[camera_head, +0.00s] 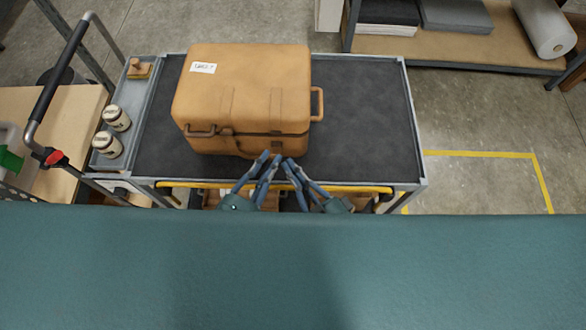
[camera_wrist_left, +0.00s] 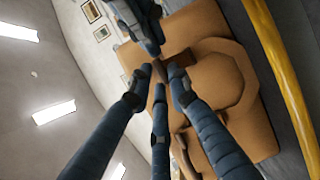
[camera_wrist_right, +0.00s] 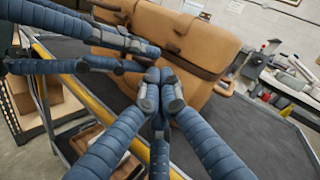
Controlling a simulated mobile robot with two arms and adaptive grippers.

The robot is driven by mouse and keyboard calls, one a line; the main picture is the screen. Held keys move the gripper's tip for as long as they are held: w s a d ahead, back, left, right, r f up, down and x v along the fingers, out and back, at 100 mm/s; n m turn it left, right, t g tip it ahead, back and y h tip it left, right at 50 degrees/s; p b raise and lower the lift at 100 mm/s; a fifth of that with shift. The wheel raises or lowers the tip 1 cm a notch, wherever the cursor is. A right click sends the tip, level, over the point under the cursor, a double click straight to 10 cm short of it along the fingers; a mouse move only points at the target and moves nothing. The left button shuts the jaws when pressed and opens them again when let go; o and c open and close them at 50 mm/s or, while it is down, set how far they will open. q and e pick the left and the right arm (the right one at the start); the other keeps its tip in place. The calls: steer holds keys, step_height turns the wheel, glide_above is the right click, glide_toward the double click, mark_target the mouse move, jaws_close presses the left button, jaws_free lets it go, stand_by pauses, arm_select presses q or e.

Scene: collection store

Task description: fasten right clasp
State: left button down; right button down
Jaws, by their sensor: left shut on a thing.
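A tan case (camera_head: 245,95) with a white label stands on the dark cart top. A dark seam runs round it below the lid. My left gripper (camera_head: 264,157) is at the lower front of the case, right of its front handle (camera_head: 200,131). In the left wrist view its fingertips (camera_wrist_left: 160,72) are shut on a small brown part, seemingly the right clasp (camera_wrist_left: 180,58), mostly hidden. My right gripper (camera_head: 288,163) is just right of the left one. In the right wrist view its fingertips (camera_wrist_right: 158,90) are together, in front of the case, with nothing visible between them.
The grey cart (camera_head: 365,110) has free mat right of the case and a yellow front bar (camera_head: 345,188). Two labelled jars (camera_head: 116,118) stand in its left side tray. A shelf with a white roll (camera_head: 543,27) is at the back right.

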arm_select(q)
steer(key=shift+s+d+f, duration=0.15)
steer(key=shift+s+d, duration=0.05)
steer(key=shift+d, duration=0.1)
arm_select(e)
steer(key=shift+w+a+r, duration=0.1)
steer(key=shift+a+r, duration=0.05)
steer(key=shift+r, duration=0.15)
arm_select(q)
steer(key=c, duration=1.9)
jaws_free()
steer(key=shift+o, duration=1.2)
steer(key=shift+w, duration=0.1)
steer(key=shift+a, duration=0.1)
